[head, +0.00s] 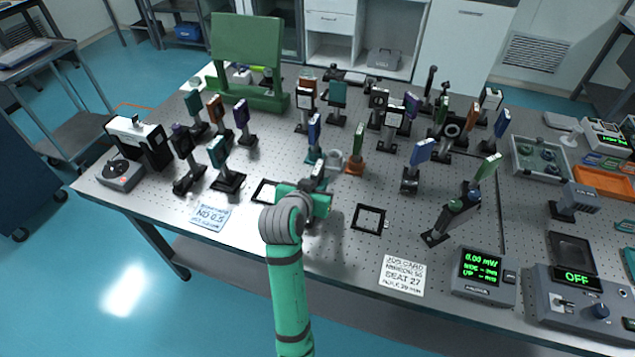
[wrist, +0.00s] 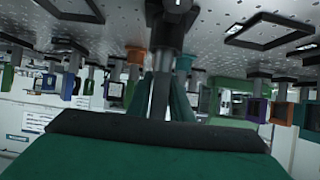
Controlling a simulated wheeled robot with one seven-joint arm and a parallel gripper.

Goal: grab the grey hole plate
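My gripper (head: 315,190) is low over the front middle of the table, between two flat black square frames. In the wrist view, which appears upside down, a dark upright post (wrist: 163,72) with a block-like base stands between my teal fingers (wrist: 165,95). The fingers are close on both sides of the post. I cannot tell whether they touch it.
Black frames lie left (head: 268,192) and right (head: 369,218) of my gripper. Several post mounts crowd the back. The front edge holds printed cards (head: 403,275) and a meter (head: 484,277).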

